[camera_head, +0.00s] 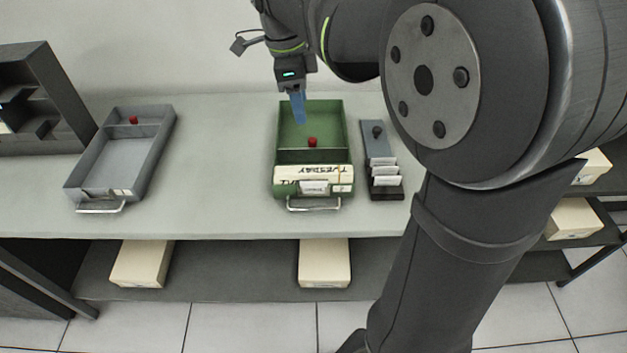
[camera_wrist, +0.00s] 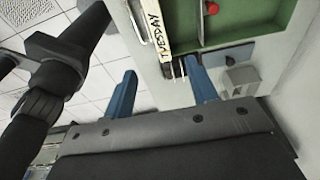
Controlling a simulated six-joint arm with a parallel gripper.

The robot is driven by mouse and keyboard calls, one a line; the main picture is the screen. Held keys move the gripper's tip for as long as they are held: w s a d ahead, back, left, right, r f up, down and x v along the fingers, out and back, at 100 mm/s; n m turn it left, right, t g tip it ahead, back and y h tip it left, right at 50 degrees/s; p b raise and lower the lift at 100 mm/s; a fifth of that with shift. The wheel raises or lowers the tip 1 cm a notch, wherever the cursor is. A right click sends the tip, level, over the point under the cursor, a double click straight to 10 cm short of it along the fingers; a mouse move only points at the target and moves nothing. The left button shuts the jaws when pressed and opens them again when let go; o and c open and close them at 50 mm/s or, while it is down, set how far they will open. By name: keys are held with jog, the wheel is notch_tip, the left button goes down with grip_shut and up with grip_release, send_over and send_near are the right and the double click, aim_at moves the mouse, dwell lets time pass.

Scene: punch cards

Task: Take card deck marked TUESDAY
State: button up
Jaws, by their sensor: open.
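The card deck marked TUESDAY (camera_head: 313,172) is a cream block at the front end of the green drawer tray (camera_head: 345,130). Its lettering appears upside down in the head view. The deck also shows at the top of the wrist view (camera_wrist: 150,25), beside the green tray (camera_wrist: 265,30). My gripper (camera_head: 299,108) is over the back part of the green tray, behind the deck and apart from it. In the wrist view its two blue fingers (camera_wrist: 162,93) are spread with nothing held between them.
A red knob (camera_head: 312,142) stands on the green tray's divider. A small grey card holder (camera_head: 383,160) with upright cards stands right of the tray. A grey tray (camera_head: 78,178) lies at left. Cream boxes (camera_head: 325,263) sit on the shelf below. The counter between the trays is clear.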

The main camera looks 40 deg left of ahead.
send_over(313, 170)
jog(key=a, duration=0.1)
notch_tip(313, 170, down, 12)
jog(key=shift+s+r, duration=0.1)
jog(key=shift+r, duration=0.1)
jog(key=shift+d+f, duration=0.2)
jog(key=shift+f, duration=1.2)
jog(key=shift+d+f, duration=0.15)
jog(key=shift+f, duration=1.2)
grip_shut()
